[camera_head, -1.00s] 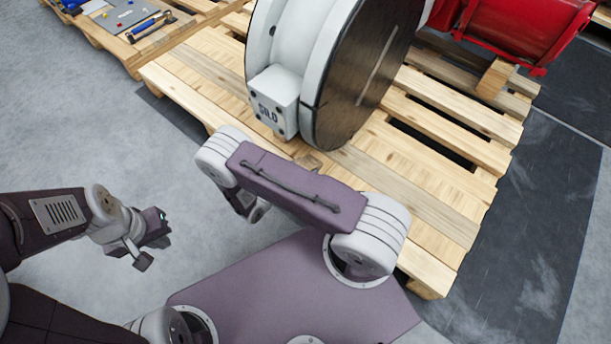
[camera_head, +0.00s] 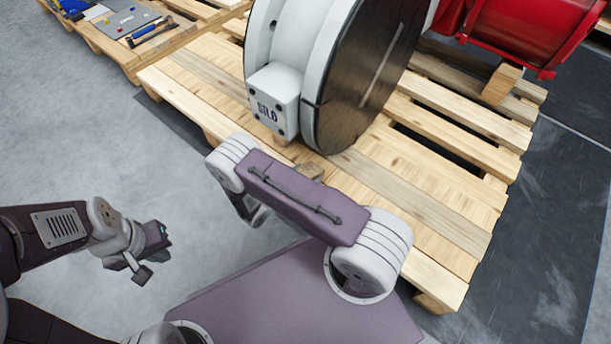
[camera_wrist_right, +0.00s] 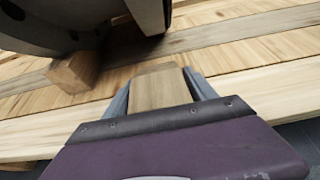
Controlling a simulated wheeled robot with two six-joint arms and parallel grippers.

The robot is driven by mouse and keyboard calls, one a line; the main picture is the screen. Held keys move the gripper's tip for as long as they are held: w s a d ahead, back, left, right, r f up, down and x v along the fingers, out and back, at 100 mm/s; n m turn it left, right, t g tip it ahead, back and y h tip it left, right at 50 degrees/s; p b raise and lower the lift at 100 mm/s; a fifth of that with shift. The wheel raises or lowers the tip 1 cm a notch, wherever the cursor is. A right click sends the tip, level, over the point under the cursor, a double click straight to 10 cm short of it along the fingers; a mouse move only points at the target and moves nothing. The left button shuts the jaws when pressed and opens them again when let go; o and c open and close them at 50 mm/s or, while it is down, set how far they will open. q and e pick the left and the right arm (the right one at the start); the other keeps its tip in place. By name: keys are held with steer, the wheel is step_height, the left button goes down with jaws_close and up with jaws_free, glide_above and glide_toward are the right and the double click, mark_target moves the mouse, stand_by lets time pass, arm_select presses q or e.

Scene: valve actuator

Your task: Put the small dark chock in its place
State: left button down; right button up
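A small brown wooden chock (camera_wrist_right: 160,90) sits between the two grey fingers of my right gripper (camera_wrist_right: 158,82) in the right wrist view, and the fingers are closed along its sides. It is just above or on the pallet slats; I cannot tell whether it touches them. Beyond it is the round underside of the valve body (camera_wrist_right: 60,22), with another wooden block (camera_wrist_right: 74,72) against it at the left. In the head view my arm hides the right gripper; a brown block (camera_head: 311,172) shows just past it, below the white-and-dark valve (camera_head: 345,85). My left gripper (camera_head: 152,258) hangs open and empty above the floor.
The wooden pallet (camera_head: 400,205) carries the valve. A red machine (camera_head: 520,35) stands at the back right with a wooden block (camera_head: 501,83) beside it. A second pallet at the upper left holds a grey board (camera_head: 122,20) and a hammer (camera_head: 150,30). The floor at left is clear.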

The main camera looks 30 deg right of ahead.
steer(key=shift+o, duration=0.3)
steer(key=shift+r, duration=0.15)
steer(key=shift+a+r+p, duration=0.15)
steer(key=shift+r+p, duration=0.15)
steer(key=shift+p, duration=0.1)
steer(key=p+v, duration=0.6)
steer(key=v, duration=0.5)
steer(key=s+r+m+g+y, duration=0.1)
steer(key=s+r+m+y, duration=0.2)
steer(key=r+m, duration=0.3)
steer(key=s+d+r+m+g+y, duration=0.1)
steer(key=s+r+m+y, duration=0.2)
steer(key=r+m+y, duration=0.2)
steer(key=s+d+r+m+g+y, duration=0.1)
steer(key=r+m+y, duration=0.3)
steer(key=r+m, duration=0.4)
steer(key=s+m+g, duration=0.1)
steer(key=m, duration=0.3)
steer(key=shift+s+r+y, duration=0.3)
steer(key=shift+s+r, duration=0.1)
steer(key=shift+d+r, duration=0.1)
steer(key=shift+r, duration=0.05)
